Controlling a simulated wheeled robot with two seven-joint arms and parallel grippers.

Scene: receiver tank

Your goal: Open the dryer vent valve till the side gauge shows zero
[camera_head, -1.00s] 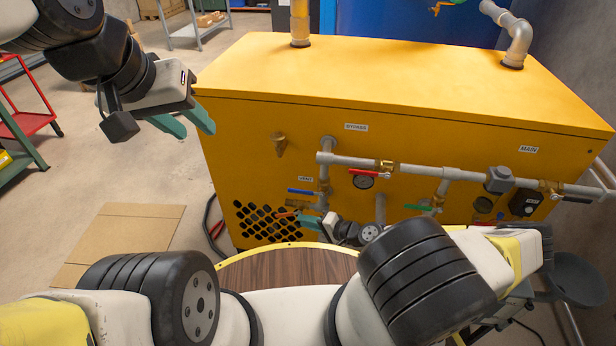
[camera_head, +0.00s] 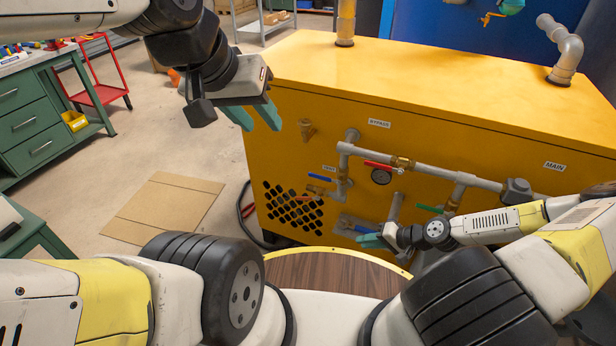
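The yellow dryer cabinet (camera_head: 430,150) carries grey pipes and valves on its front. A green handle (camera_head: 430,209) is to the right. My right gripper (camera_head: 366,239) is low before the panel, right of the small red handle and apart from it; its finger gap is unclear. My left gripper (camera_head: 254,117) is open and empty, left of the piping. The gauge needle is unreadable.
A round wooden top with a yellow rim (camera_head: 320,268) lies in front of the cabinet. Flat cardboard (camera_head: 165,207) is on the floor at left. A green drawer bench (camera_head: 40,125) and red cart (camera_head: 100,93) stand further left.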

